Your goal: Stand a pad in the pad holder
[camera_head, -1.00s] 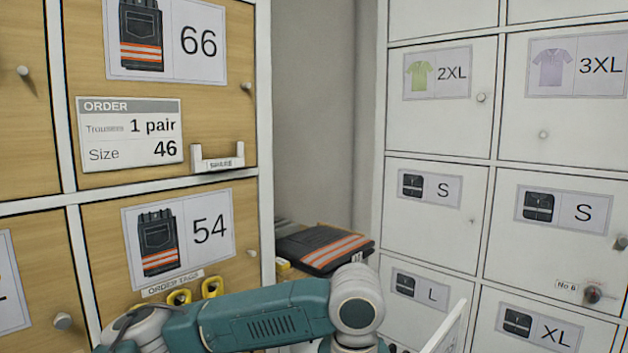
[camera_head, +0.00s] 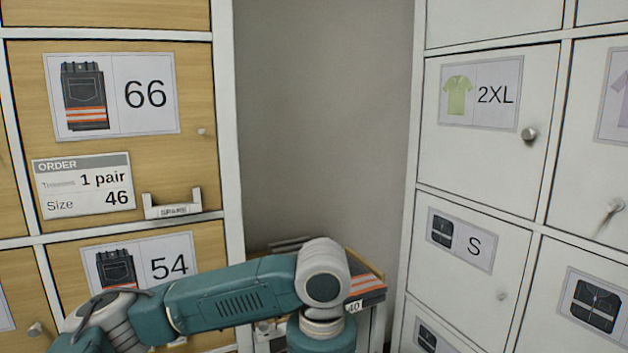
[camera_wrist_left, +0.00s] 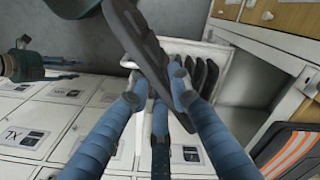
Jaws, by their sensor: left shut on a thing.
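My left gripper (camera_wrist_left: 156,90) shows in the left wrist view, with its blue fingers shut on a dark, elongated ridged pad (camera_wrist_left: 145,42). The pad is tilted across the picture, its lower end passing between the fingers. Behind it is a white open holder (camera_wrist_left: 216,50) with several dark pads (camera_wrist_left: 205,76) standing side by side in it. The held pad overlaps the holder's near side in this view; I cannot tell whether they touch. In the head view my left gripper is hidden below the frame. A teal part with blue fingers, apparently my right gripper (camera_wrist_left: 58,77), shows small at the wrist view's left edge.
Wooden lockers (camera_head: 200,70) stand left and white lockers (camera_head: 450,160) right, with a grey wall (camera_head: 320,120) between. Folded dark trousers with orange stripes (camera_head: 366,287) lie on a surface behind my left arm. They also show in the wrist view (camera_wrist_left: 288,150).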

